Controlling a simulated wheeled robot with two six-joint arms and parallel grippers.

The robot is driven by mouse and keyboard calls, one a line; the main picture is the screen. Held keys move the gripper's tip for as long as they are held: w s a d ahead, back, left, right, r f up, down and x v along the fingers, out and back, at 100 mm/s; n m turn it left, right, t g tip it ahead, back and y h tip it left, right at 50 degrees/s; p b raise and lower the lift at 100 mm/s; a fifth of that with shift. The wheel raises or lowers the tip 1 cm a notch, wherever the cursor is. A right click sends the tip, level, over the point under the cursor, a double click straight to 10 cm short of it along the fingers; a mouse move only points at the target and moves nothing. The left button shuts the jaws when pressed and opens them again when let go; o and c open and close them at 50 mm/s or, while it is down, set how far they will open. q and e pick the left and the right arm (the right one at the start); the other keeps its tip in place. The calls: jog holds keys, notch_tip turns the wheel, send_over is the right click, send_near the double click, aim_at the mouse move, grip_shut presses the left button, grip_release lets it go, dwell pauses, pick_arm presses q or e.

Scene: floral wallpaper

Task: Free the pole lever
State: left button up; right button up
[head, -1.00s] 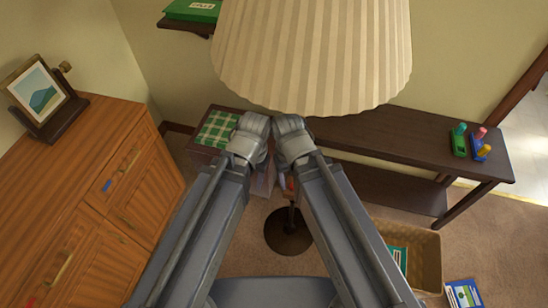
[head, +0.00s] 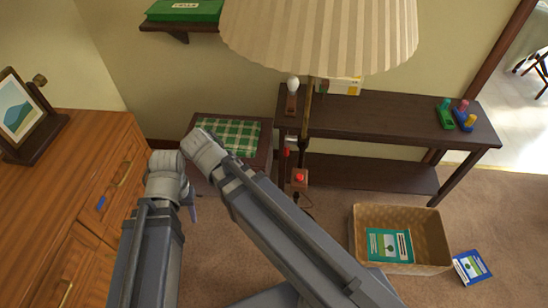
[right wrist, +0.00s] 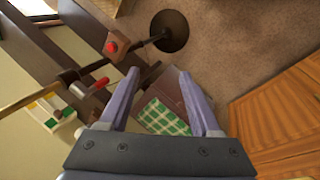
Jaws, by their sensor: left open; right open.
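A floor lamp's pole (head: 306,115) stands in front of the dark bench, under a pleated shade (head: 320,35). A short lever with a red end (right wrist: 101,84) sticks out from the pole in the right wrist view; a small red part shows beside the pole in the head view (head: 286,152). A brown box with a red button (head: 299,177) is lower on the pole, and also in the right wrist view (right wrist: 113,46). My right gripper (right wrist: 160,72) is open and empty, its left finger beside the lever, apparently apart. My left gripper (head: 192,208) is open, left of the pole, mostly hidden.
A wooden cabinet (head: 75,150) stands at left. A stool with a green checked cushion (head: 240,135) is behind my arms. The dark bench (head: 400,125) holds several small items. A wicker basket (head: 435,230) and a blue booklet (head: 470,267) lie on the carpet at right.

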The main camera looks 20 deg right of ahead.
jog(key=w+d+f+m+h+b, duration=0.3)
jog(key=w+f+b, duration=0.15)
jog(key=b, duration=0.25)
jog(key=m+h+b, duration=1.1)
jog(key=m+b, duration=0.3)
jog(key=b, duration=0.9)
send_near(286, 150)
jog(key=d+f, duration=0.1)
jog(key=d, duration=0.2)
jog(key=shift+w+d+t, duration=0.1)
jog(key=shift+w+t, duration=0.2)
jog(key=shift+w, duration=0.1)
jog(key=shift+w+d, duration=0.2)
jog(key=shift+d, duration=3.6)
jog(key=shift+c, duration=0.3)
grip_shut()
